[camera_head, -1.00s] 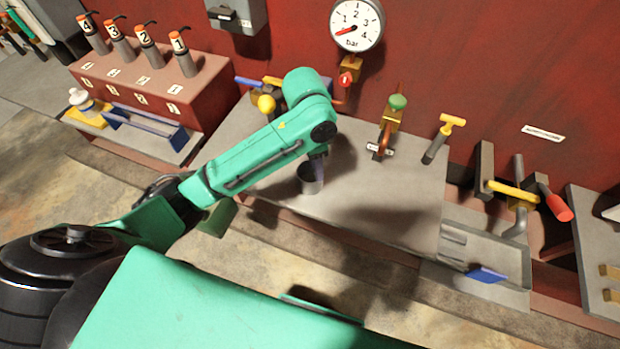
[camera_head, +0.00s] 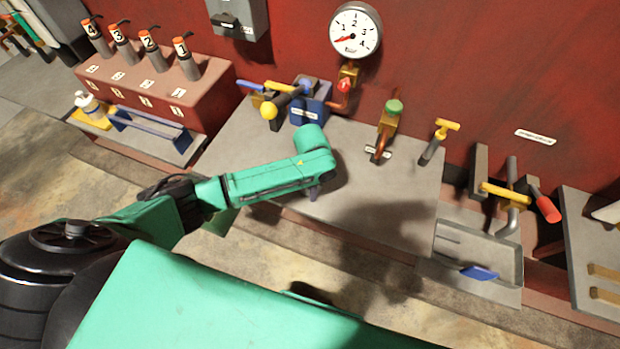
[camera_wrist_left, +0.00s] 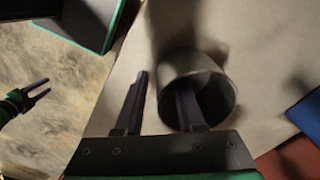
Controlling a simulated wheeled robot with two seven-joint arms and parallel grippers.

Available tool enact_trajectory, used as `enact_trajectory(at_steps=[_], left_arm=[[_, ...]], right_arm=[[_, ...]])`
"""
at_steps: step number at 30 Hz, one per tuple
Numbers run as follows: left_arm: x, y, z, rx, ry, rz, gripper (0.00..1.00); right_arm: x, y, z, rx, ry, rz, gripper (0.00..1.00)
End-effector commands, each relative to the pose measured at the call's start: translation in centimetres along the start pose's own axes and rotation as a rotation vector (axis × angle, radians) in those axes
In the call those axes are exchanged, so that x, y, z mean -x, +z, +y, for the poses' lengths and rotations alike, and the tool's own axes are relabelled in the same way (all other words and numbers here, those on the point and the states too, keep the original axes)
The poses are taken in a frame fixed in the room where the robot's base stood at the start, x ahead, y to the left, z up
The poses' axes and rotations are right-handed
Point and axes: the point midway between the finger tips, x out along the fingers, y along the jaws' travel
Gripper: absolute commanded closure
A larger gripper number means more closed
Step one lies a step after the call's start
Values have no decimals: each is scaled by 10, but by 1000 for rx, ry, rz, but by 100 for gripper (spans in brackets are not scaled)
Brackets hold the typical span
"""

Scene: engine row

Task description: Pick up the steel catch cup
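The steel catch cup (camera_wrist_left: 222,92) is a round, open-topped grey cup standing on the grey bench top (camera_wrist_left: 145,50) in the left wrist view. In the head view my left forearm and wrist hide it. My left gripper (camera_wrist_left: 162,82) is low at the cup with its fingers apart. One finger reaches inside the cup's mouth, and the other is outside, with the near wall between them. A gap shows between the outer finger and the wall. A fingertip shows under the wrist in the head view (camera_head: 313,193). My right gripper (camera_wrist_left: 43,89) hangs over the floor, its fingers apart.
Behind my left wrist stand a blue block (camera_head: 312,108), a yellow-knobbed lever (camera_head: 269,111) and a green-capped brass valve (camera_head: 391,112). A grey tray (camera_head: 450,245) with a blue piece is to the right. The bench's middle is clear.

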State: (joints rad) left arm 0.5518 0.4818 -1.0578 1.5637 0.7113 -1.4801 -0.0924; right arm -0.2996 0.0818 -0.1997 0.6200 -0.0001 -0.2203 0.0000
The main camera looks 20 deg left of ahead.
Motion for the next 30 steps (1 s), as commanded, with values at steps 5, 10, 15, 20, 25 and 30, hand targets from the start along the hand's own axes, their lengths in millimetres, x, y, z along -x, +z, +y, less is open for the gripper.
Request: enact_trajectory(at_steps=[5, 10, 15, 20, 25, 30], left_arm=[[0, 0, 0, 0, -1, 1, 73], [0, 0, 0, 0, -1, 1, 100], [0, 0, 0, 0, -1, 1, 100], [1, 0, 0, 1, -1, 1, 100], [1, 0, 0, 1, -1, 1, 100], [1, 0, 0, 1, -1, 1, 100]], right_arm=[[0, 0, 0, 0, 1, 0, 50], [0, 0, 0, -1, 0, 0, 50], [0, 0, 0, -1, 0, 0, 50], [0, 0, 0, 0, 0, 0, 50], [0, 0, 0, 0, -1, 0, 50], [-1, 0, -2, -1, -2, 0, 50]])
